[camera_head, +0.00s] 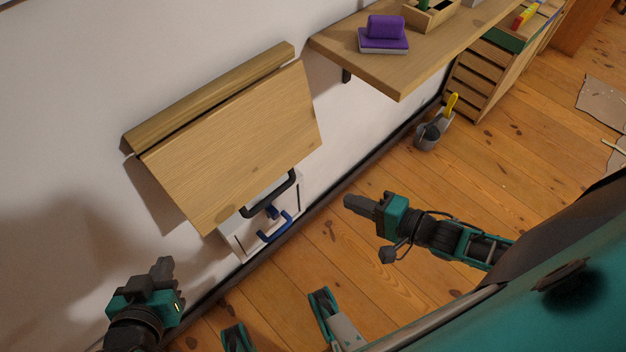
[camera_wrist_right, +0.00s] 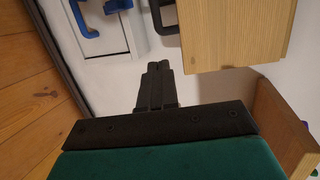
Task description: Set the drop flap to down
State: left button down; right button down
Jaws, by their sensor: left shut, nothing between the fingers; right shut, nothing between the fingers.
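The drop flap (camera_head: 235,140) is a light wooden panel along a wooden wall strip (camera_head: 210,95) in the head view. It slants downward from the strip and casts a shadow on the wall; I cannot tell its exact angle. It also shows at the upper right of the right wrist view (camera_wrist_right: 230,32). My left gripper (camera_head: 163,268) is shut and empty, below and left of the flap. My right gripper (camera_head: 352,204) is shut and empty, to the right of and apart from the flap. Its closed fingers show in the right wrist view (camera_wrist_right: 157,70).
A white box (camera_head: 239,237) with a blue handle (camera_head: 276,228) is on the wall below the flap, beside a black handle (camera_head: 287,184). A wooden shelf (camera_head: 400,75) with a purple block (camera_head: 385,27) juts out at upper right. A grey holder (camera_head: 430,134) stands on the floor.

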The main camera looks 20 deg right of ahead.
aim_at(296, 180)
jog(key=b+x, duration=0.4)
jog(key=x, duration=0.9)
jog(key=shift+w, duration=0.1)
